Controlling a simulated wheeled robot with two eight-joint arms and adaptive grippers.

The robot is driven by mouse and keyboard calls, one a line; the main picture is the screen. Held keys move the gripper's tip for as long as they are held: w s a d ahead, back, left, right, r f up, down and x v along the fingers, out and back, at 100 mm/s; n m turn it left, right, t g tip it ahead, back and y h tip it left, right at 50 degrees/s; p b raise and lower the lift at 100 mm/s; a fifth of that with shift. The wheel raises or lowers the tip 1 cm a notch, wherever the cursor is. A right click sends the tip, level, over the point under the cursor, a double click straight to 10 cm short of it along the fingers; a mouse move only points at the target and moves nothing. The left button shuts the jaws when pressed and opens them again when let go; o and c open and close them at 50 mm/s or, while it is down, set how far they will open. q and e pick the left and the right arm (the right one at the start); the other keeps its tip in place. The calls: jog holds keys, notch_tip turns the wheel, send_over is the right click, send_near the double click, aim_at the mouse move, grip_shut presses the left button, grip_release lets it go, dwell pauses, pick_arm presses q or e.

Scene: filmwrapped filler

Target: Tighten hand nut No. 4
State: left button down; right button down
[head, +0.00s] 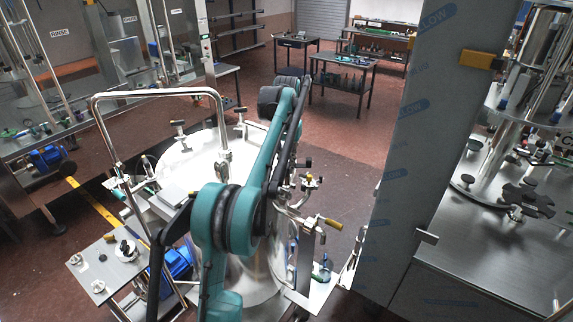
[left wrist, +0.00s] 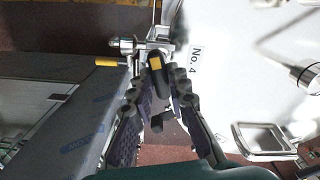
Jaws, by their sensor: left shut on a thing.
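In the left wrist view, hand nut No. 4 (left wrist: 156,64) is a dark knob with a yellow mark, beside the printed "No. 4" label (left wrist: 196,60) on the bright tank lid (left wrist: 240,50). My left gripper (left wrist: 158,88) is shut on it, with the dark padded fingers on either side of the knob. The fingers partly cover the nut, and its thread is hidden. In the head view my teal left arm crosses in front of the steel tank (head: 245,275) and its lid (head: 205,160); I cannot make out the gripper there. My right gripper shows in neither view.
A film-wrapped grey panel (head: 405,150) stands close to the right of the tank. A yellow-handled valve (left wrist: 107,62) sits left of the nut. A bent steel pipe (head: 160,94) rises over the lid.

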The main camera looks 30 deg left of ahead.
aim_at(287, 166)
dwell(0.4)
pick_arm(q)
jog(key=c, duration=1.5)
grip_release()
jog(key=shift+o, duration=0.2)
jog(key=shift+r, duration=3.75)
